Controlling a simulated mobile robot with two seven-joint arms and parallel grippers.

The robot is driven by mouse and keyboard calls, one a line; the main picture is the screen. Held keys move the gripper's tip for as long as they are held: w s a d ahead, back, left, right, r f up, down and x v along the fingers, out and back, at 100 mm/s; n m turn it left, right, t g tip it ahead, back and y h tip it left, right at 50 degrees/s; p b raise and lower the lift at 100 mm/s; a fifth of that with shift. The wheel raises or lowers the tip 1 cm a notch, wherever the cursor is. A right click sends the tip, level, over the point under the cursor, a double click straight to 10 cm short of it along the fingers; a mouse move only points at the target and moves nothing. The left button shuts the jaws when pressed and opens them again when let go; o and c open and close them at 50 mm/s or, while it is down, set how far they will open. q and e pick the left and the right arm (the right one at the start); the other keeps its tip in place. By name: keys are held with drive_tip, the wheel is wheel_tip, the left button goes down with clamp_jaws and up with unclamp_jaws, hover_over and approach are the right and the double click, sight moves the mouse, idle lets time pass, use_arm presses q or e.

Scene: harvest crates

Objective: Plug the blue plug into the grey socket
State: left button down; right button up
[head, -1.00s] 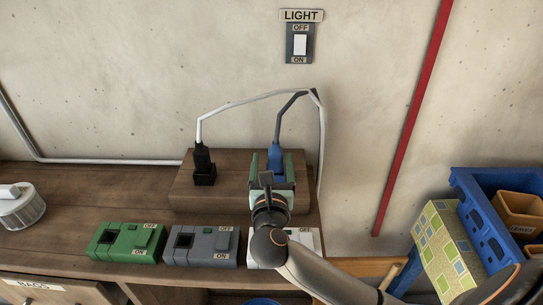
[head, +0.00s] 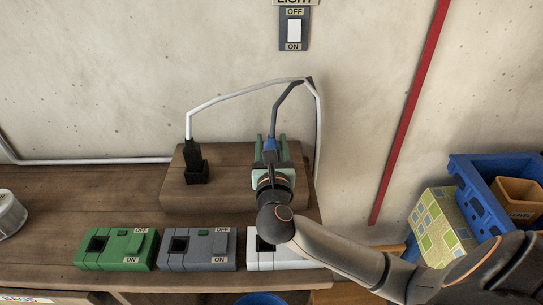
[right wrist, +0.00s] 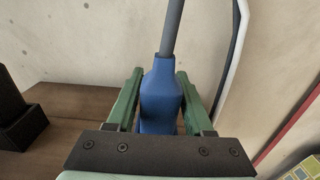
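The blue plug (head: 270,150) stands at the right part of a wooden block (head: 225,190) against the wall, with its grey cable rising from its top. My right gripper (head: 270,152) has its green fingers on either side of the plug and looks shut on it. The blue plug (right wrist: 160,98) also shows between the fingers in the right wrist view; its lower end is hidden by the gripper. The grey socket (head: 210,251) lies at the shelf front, with a dark square opening on its left and an OFF/ON rocker on its right. My left gripper is not in view.
A green socket (head: 115,249) lies left of the grey one; a white socket (head: 290,258), partly behind my right arm, lies right of it. A black plug (head: 193,157) with a white cable stands on the block.

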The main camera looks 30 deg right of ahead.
clamp_jaws()
idle(0.4)
